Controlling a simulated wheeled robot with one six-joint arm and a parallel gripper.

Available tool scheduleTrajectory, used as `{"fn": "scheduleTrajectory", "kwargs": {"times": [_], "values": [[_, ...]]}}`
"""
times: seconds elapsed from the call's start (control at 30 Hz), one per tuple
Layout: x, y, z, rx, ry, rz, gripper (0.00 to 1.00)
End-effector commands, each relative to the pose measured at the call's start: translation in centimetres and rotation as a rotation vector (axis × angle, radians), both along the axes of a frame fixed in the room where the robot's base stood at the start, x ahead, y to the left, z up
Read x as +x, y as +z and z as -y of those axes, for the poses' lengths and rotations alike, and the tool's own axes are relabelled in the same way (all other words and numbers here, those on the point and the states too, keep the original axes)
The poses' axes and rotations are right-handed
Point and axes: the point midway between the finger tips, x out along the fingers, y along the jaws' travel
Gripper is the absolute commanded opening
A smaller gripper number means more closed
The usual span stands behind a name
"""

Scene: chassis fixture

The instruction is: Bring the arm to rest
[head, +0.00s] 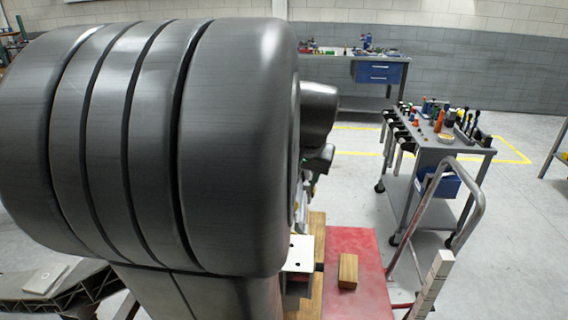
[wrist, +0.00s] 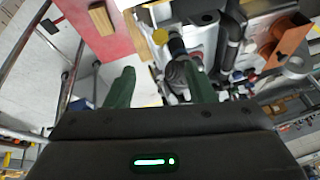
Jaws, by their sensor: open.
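My gripper (wrist: 158,84) shows in the wrist view with its two dark green fingers spread apart. Nothing is held between them. In the head view my arm, large and dark, fills the left and centre close to the camera. It hides most of the fixture, and my gripper cannot be made out clearly there.
A red surface (head: 358,245) carries a wooden block (head: 348,270), seen also in the wrist view (wrist: 101,19). A grey tool cart (head: 440,152) stands right, behind a metal handrail (head: 472,210). A workbench (head: 345,57) stands at the back. Open floor (head: 525,215) lies right.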

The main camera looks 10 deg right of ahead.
Motion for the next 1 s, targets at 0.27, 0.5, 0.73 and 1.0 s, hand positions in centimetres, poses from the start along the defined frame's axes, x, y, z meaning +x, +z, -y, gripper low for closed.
{"fn": "scheduleTrajectory", "kwargs": {"times": [0.27,0.5,0.73,1.0], "values": [[0.4,-1.0,0.0,0.001,0.001,-0.003,0.49],[2.1,-4.8,-0.1,0.002,0.001,-0.006,0.49],[3.9,-8.9,-0.1,0.002,0.002,-0.005,0.49],[5.5,-12.5,-0.1,0.000,0.001,-0.004,0.49]]}}
